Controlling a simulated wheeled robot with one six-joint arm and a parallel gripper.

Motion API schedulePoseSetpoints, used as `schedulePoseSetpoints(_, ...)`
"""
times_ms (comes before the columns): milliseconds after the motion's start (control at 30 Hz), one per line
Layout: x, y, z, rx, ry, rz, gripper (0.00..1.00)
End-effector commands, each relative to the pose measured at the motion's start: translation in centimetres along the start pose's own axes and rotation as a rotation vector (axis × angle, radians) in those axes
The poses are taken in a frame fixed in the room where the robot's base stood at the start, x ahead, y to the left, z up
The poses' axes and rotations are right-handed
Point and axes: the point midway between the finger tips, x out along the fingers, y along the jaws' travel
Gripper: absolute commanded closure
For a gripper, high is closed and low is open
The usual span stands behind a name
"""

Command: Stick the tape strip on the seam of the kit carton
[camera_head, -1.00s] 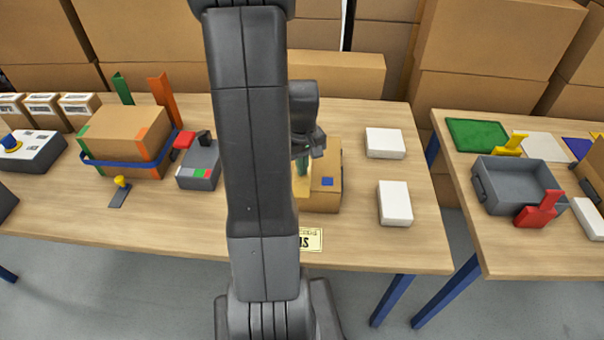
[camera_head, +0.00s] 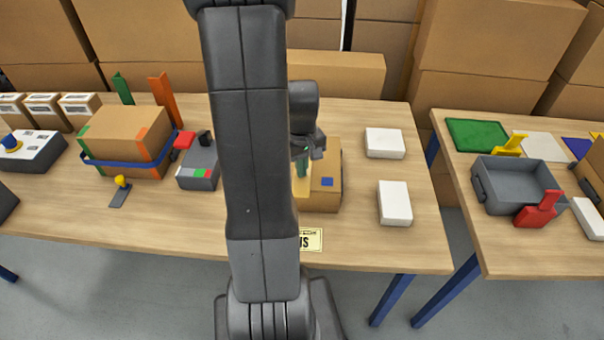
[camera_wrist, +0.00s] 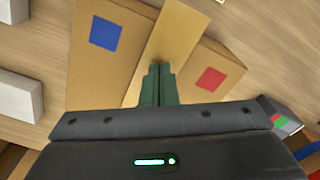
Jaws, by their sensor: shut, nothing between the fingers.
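The kit carton (camera_head: 327,193) is a brown box on the table, mostly behind my arm in the head view. In the wrist view the carton (camera_wrist: 85,66) has a blue square and a red square on its top. The tape strip (camera_wrist: 172,40), a paler tan band, lies along the top between the two squares. My gripper (camera_wrist: 158,68) is shut with nothing held, its green fingertips over the strip. Whether they touch it I cannot tell. In the head view my gripper (camera_head: 302,165) points down at the carton, and the strip is largely hidden.
Two white boxes (camera_head: 385,143) (camera_head: 395,202) stand right of the carton. A grey device (camera_head: 199,168) and a strapped carton (camera_head: 125,140) stand to the left. A yellow label (camera_head: 311,240) lies at the front edge. A second table holds a grey tray (camera_head: 480,190).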

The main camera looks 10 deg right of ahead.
Motion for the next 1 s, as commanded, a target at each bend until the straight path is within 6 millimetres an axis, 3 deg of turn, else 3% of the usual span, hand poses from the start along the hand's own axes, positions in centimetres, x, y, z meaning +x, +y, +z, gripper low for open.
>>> schedulePoseSetpoints(1000, 0.0, -2.5, 4.4, 0.001, 0.001, 0.001, 1.00)
